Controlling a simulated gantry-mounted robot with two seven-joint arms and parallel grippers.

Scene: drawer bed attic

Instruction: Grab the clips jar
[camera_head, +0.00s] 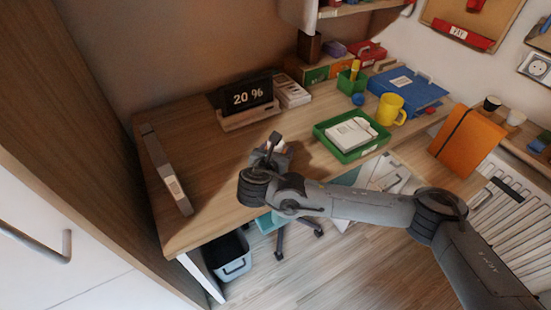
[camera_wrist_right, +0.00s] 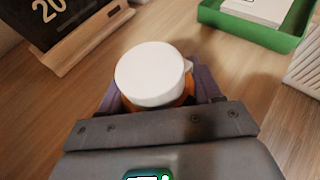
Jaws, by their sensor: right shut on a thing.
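The clips jar (camera_wrist_right: 152,74) shows in the right wrist view as a round white lid with a small tab and some orange below it. It sits between the two fingers of my right gripper (camera_wrist_right: 152,100), which is shut on it. In the head view my right gripper (camera_head: 272,150) is low over the desk's front part, and the jar is mostly hidden by the wrist. I cannot tell whether the jar touches the desk. My left gripper is not in view.
The desk (camera_head: 215,135) holds a "20 %" display (camera_head: 248,97) behind the gripper, a green tray (camera_head: 346,152) with white cards, a yellow mug (camera_head: 390,109) and a blue binder (camera_head: 408,90) to the right. A grey flat object (camera_head: 163,170) lies at the left. Bare desk lies between.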

